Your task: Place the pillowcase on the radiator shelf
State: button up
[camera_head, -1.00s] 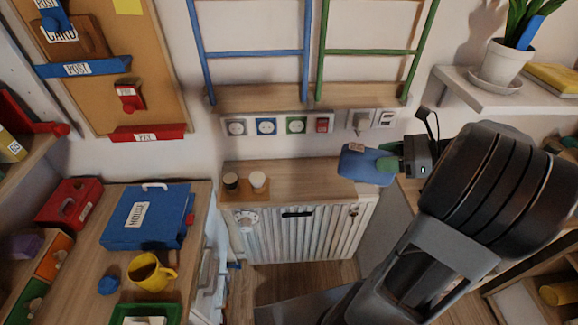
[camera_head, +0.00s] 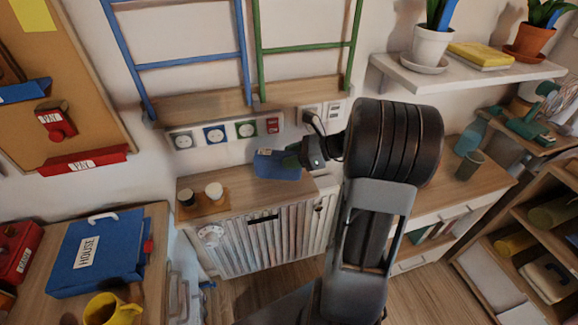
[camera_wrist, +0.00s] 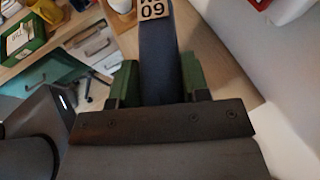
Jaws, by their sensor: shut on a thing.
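The pillowcase (camera_head: 277,166) is a folded blue piece held in my gripper (camera_head: 298,158). The gripper's green fingers are shut on its right end. In the head view it appears over the right part of the wooden radiator shelf (camera_head: 245,198); I cannot tell how high above it. In the wrist view the pillowcase (camera_wrist: 160,55) is a dark blue strip between the green fingers (camera_wrist: 160,82), with a pale numbered tag at its far end. The shelf lies above a white ribbed radiator (camera_head: 265,238).
A small tray (camera_head: 205,203) with a dark and a pale cup stands at the shelf's left end. Sockets (camera_head: 214,135) and a wooden ledge (camera_head: 200,104) with blue and green frames are on the wall above. The shelf's middle is clear.

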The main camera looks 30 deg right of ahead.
jog(key=shift+w+a+f, duration=0.15)
jog(key=shift+f, duration=0.1)
jog(key=shift+w+a+f, duration=0.1)
jog(key=shift+w+f, duration=0.05)
jog(key=shift+f, duration=1.5)
jog(key=shift+f+b, duration=0.2)
jog(key=shift+b, duration=0.1)
jog(key=o, duration=1)
